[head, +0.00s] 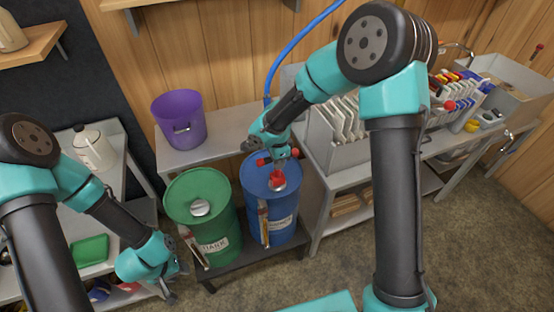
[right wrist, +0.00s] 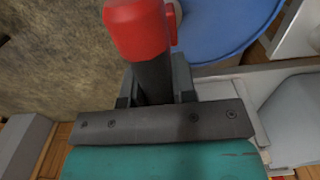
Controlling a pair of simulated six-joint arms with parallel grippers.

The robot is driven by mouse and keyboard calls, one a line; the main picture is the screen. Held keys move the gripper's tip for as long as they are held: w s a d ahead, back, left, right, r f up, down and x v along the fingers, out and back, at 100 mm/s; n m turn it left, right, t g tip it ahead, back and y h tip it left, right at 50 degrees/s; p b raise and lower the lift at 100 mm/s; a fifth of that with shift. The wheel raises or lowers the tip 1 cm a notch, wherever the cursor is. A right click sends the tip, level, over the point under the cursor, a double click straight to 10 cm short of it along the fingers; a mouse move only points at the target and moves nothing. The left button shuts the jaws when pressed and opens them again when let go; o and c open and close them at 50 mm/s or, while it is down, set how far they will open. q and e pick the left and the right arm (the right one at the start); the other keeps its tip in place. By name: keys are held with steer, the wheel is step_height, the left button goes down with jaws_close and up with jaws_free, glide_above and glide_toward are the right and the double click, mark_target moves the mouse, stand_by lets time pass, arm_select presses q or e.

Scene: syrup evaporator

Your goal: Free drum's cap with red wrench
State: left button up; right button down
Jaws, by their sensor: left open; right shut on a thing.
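My right gripper (head: 272,152) is shut on the red wrench (right wrist: 138,30), whose dark shaft sits between the jaws in the right wrist view. In the head view the wrench's red parts (head: 277,178) show over the blue drum (head: 283,231). The lowest red part is at the silver cap (head: 279,187) on the drum's top; I cannot tell if it grips the cap. The blue drum's lid (right wrist: 225,25) also shows in the right wrist view. A green drum (head: 215,225) with a silver cap (head: 200,208) stands to its left. My left gripper (head: 175,270) is open and empty, left of the green drum.
Both drums stand on a low dark platform (head: 235,268). A purple bucket (head: 178,122) is on the bench behind. A left shelf holds a white pot (head: 93,149) and a green tray (head: 90,250). A bench with racks (head: 335,130) is at right. The floor in front is clear.

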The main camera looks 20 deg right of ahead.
steer(key=shift+f, duration=0.4)
stand_by(0.3)
steer(key=n, duration=0.5)
steer(key=shift+n, duration=0.4)
steer(key=n, duration=0.5)
steer(key=shift+n, duration=0.4)
steer(key=n, duration=0.5)
steer(key=shift+n, duration=0.3)
